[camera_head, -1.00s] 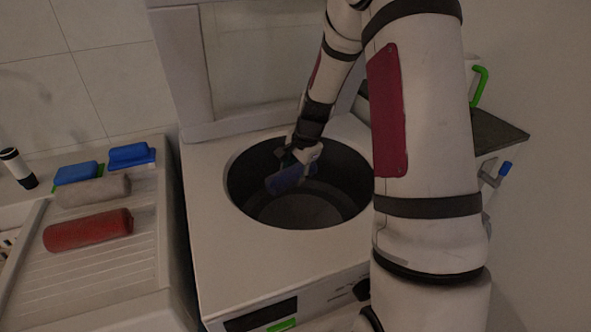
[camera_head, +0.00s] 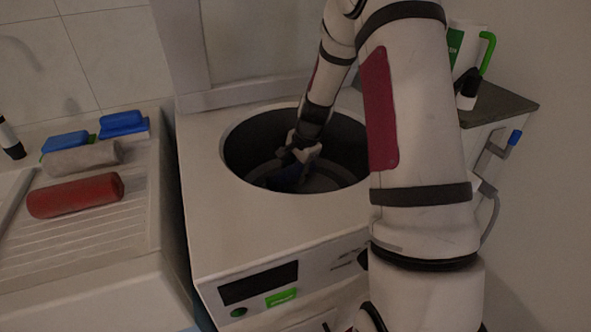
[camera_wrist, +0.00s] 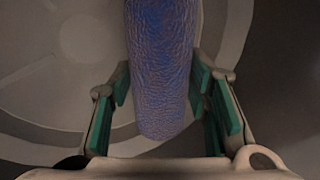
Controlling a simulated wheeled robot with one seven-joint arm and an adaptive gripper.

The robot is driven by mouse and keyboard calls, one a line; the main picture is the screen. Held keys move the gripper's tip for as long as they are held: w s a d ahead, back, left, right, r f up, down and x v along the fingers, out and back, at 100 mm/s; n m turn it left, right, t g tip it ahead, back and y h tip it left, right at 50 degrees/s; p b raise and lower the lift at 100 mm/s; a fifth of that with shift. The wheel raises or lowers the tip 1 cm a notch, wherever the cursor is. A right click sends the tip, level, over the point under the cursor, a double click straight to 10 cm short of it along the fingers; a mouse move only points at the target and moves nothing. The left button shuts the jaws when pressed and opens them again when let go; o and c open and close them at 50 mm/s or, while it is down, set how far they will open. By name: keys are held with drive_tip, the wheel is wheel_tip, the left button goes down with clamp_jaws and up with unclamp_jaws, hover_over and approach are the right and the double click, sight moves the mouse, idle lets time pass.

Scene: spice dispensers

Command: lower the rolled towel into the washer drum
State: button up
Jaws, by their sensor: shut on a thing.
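The rolled towel is blue; it fills the upper middle of the wrist view as a textured roll (camera_wrist: 160,65). My gripper (camera_wrist: 160,95) is shut on it, with green-padded fingers on both sides. In the head view my gripper (camera_head: 295,158) is inside the round opening of the washer drum (camera_head: 240,160), below the rim. The towel (camera_head: 283,178) shows there as a dark blue shape under the gripper, partly hidden. In the wrist view the grey drum floor (camera_wrist: 85,55) lies behind the towel. I cannot tell whether the towel touches it.
A red rolled towel (camera_head: 76,195) and a grey one (camera_head: 82,158) lie on the ridged drainboard (camera_head: 105,235) at left. Two blue items (camera_head: 123,122) sit behind them. A dark shelf (camera_head: 497,103) with bottles stands at right. The washer's white top (camera_head: 215,205) is clear.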

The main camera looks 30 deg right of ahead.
drive_tip(key=shift+f, duration=0.1)
drive_tip(key=o, duration=1.3)
drive_tip(key=v, duration=1.2)
